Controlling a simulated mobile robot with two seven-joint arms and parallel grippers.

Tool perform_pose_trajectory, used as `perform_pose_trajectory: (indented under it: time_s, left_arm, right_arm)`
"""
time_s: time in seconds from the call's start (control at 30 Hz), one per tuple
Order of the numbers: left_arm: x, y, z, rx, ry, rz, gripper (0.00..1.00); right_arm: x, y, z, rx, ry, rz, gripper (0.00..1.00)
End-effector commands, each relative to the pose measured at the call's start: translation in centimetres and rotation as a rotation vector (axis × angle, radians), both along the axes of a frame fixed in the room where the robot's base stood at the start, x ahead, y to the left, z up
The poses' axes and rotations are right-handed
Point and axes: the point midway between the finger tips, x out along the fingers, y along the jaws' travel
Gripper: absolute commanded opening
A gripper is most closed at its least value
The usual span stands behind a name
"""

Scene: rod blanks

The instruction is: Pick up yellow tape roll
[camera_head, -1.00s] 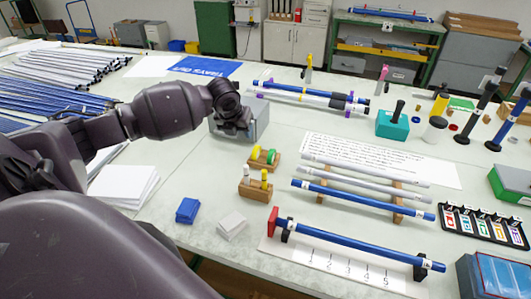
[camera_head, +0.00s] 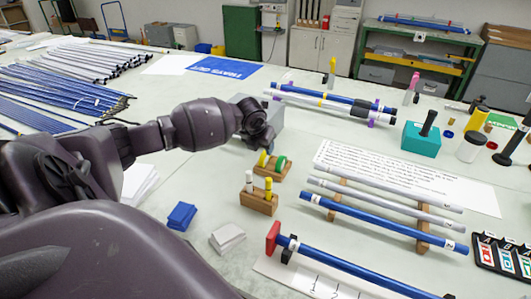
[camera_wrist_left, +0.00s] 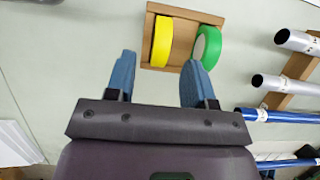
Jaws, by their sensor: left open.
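The yellow tape roll (camera_head: 263,158) stands on edge in a small wooden holder (camera_head: 270,173), beside a green tape roll (camera_head: 281,163). In the left wrist view, the yellow roll (camera_wrist_left: 162,41) is near the top centre, with the green roll (camera_wrist_left: 207,46) to its right. My left gripper (camera_wrist_left: 159,66) is open and empty. Its two blue fingers point toward the holder, with the yellow roll ahead of the gap between them. In the head view, my left wrist hangs just behind the holder, and the fingers are mostly hidden. My right gripper is not in view.
A wooden block with yellow and white pegs (camera_head: 259,201) stands just in front of the holder. A grey box (camera_head: 272,118) is behind my wrist. Rods on wooden supports (camera_head: 423,236) lie to the right. Blue (camera_head: 181,216) and white (camera_head: 227,237) stacks are at front left.

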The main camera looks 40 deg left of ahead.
Motion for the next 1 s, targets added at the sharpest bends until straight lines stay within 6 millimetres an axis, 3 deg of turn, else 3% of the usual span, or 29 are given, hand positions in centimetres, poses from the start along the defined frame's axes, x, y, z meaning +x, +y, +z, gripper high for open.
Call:
perform_pose_trajectory:
  time_s: [0.4,0.7,1.0]
  left_arm:
    - [2.1,0.5,-4.3,-0.002,0.002,0.001,0.49]
    - [2.3,0.6,-4.5,0.0,0.0,0.0,0.49]
    - [2.3,0.6,-4.5,0.0,0.0,0.0,0.03]
  right_arm:
    - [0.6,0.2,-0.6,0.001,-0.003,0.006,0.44]
    - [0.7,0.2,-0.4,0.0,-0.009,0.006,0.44]
    - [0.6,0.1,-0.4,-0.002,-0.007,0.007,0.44]
